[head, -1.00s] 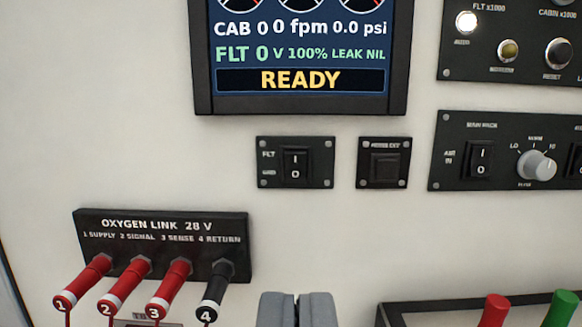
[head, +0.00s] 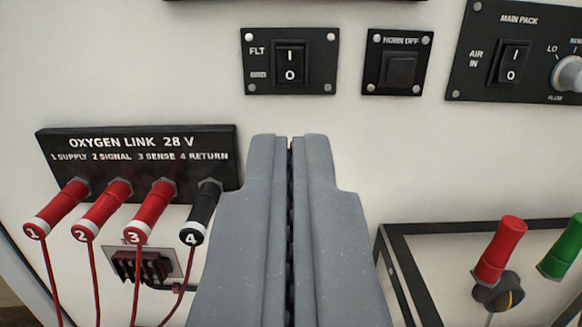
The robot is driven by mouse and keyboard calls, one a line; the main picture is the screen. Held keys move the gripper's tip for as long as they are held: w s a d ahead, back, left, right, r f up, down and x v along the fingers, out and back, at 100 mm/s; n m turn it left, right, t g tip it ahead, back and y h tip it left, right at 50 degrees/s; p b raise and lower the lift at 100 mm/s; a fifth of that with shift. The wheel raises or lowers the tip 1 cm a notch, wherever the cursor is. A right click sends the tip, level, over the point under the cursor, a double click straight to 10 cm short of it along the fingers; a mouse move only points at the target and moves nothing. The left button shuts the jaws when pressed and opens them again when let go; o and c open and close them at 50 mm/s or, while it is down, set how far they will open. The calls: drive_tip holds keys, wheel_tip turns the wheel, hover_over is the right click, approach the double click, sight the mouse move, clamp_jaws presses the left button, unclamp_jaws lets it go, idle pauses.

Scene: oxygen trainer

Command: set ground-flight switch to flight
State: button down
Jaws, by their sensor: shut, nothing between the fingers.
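The ground-flight switch (head: 290,65) is a black rocker marked I above and O below. It sits on a small black plate (head: 321,79) with FLT printed at upper left and GRD at lower left. Which way the rocker is tipped is hard to tell. My gripper (head: 290,140) is shut and empty, with grey fingers pointing up the picture. Its tips appear below the switch plate in the picture and do not cover it.
A HORN OFF button (head: 401,69) is right of the switch, and the MAIN PACK panel (head: 481,77) is farther right. A black-framed tray (head: 405,287) with red and green handles stands at lower right.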

sight(289, 55)
drive_tip(key=shift+w+a+r+p, duration=0.1)
drive_tip(key=shift+w+r+p, duration=0.25)
drive_tip(key=shift+w, duration=1.45)
drive_tip(key=shift+w+d+r+p, duration=0.1)
drive_tip(key=shift+w+p, duration=0.45)
drive_tip(key=shift+w, duration=1.25)
drive_tip(key=shift+w+a+r+p, duration=0.1)
drive_tip(key=shift+w+r+p, duration=0.25)
drive_tip(key=shift+w, duration=1.45)
drive_tip(key=shift+f, duration=0.1)
